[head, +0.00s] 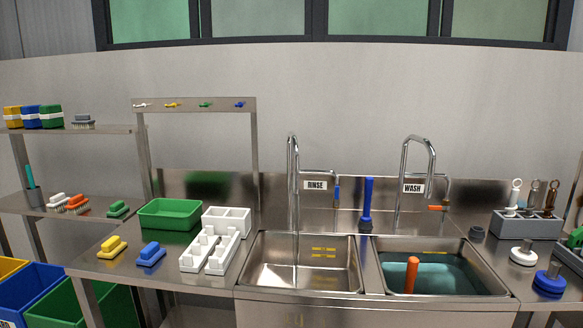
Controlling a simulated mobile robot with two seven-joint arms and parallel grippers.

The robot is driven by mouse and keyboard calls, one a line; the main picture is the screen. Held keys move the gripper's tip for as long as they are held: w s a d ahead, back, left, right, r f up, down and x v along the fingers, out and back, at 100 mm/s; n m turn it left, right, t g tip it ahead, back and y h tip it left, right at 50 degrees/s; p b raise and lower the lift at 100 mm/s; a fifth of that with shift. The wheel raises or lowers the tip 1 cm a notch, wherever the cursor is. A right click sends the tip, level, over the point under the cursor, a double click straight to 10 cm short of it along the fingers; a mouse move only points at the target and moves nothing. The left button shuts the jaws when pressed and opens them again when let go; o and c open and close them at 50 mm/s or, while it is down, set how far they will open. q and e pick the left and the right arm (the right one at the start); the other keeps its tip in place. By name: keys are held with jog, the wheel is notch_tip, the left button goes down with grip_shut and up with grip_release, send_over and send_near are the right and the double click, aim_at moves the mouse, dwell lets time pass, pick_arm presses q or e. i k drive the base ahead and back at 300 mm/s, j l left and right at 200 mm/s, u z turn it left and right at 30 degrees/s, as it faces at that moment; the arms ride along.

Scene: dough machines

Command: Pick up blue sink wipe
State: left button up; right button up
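No thing in view is labelled as a sink wipe, and I cannot tell which blue item it is. A tall blue-handled tool (368,196) stands upright on the ledge between the two sinks; its dark lower end is small. A blue brush-like block (151,254) lies on the counter left of the sinks. A blue pack (32,117) with a white band sits on the upper left shelf between a yellow and a green one. A blue round-based tool (549,280) stands on the right counter. Neither of my grippers is in view.
The left sink basin (303,273) looks empty; the right one (437,278) holds teal liquid and an orange upright piece. Tall taps (294,185) rise behind them. A green tray (170,214), a white divided holder (226,222) and a yellow brush (112,247) occupy the left counter.

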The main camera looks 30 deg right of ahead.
aim_at(151, 254)
jog(key=z, duration=0.4)
jog(key=i+j+z, duration=0.1)
jog(key=z, duration=0.35)
jog(key=j+z, duration=0.2)
jog(key=z, duration=0.2)
jog(key=i+j+z, duration=0.1)
jog(key=j+z, duration=0.25)
jog(key=j, duration=0.15)
jog(key=j+z, duration=0.35)
jog(key=j, duration=0.15)
jog(key=k+j+z, duration=0.2)
jog(key=j, duration=0.85)
jog(key=i+j, duration=0.05)
jog(key=i, duration=0.05)
